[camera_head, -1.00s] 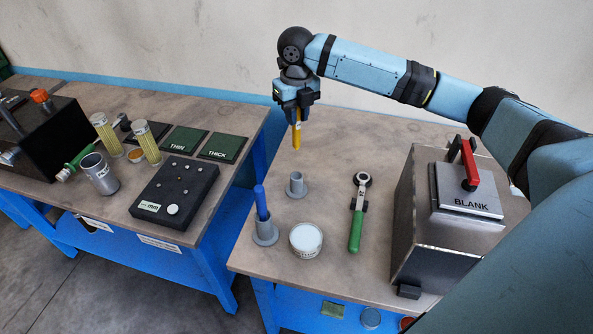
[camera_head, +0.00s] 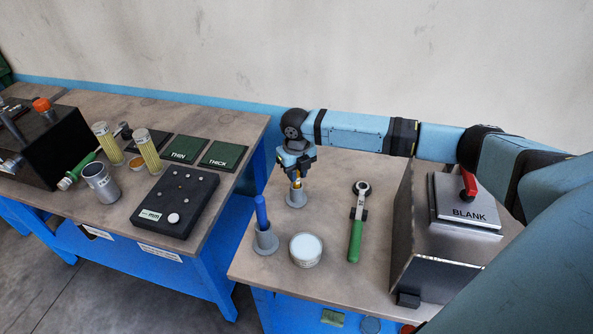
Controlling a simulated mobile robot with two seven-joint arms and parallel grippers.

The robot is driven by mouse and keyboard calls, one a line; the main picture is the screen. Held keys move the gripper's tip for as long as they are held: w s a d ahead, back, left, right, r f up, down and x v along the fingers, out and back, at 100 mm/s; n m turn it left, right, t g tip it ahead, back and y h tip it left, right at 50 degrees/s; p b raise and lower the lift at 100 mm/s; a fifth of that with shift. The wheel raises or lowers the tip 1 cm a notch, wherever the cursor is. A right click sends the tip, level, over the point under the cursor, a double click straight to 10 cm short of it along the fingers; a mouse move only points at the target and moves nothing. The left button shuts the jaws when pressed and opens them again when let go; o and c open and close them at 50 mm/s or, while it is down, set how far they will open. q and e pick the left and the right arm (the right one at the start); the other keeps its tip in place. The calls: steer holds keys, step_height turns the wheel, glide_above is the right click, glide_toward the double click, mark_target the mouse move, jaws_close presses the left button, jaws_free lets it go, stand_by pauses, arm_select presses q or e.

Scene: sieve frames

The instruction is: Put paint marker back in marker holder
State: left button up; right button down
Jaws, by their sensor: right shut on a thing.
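My right gripper (camera_head: 296,172) is shut on the yellow paint marker (camera_head: 297,184). The marker points down, and its lower end is at the mouth of the grey marker holder (camera_head: 297,198). I cannot tell how deep the marker sits in the holder. The gripper covers the marker's upper part. A second grey holder (camera_head: 265,243) stands nearer the front edge with a blue marker (camera_head: 261,212) upright in it. My left gripper is not in view.
A round white-topped tin (camera_head: 306,250) and a green-handled tool (camera_head: 356,225) lie close by. A metal box labelled BLANK (camera_head: 440,265) stands at the right. The left table holds a black block (camera_head: 174,200), green mats (camera_head: 184,144) and a grey cup (camera_head: 100,178).

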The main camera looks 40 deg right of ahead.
steer(key=c, duration=1)
jaws_free()
steer(key=shift+f, duration=0.1)
step_height(320, 180, up, 12)
steer(key=shift+r+b, duration=0.2)
steer(key=shift+b, duration=0.4)
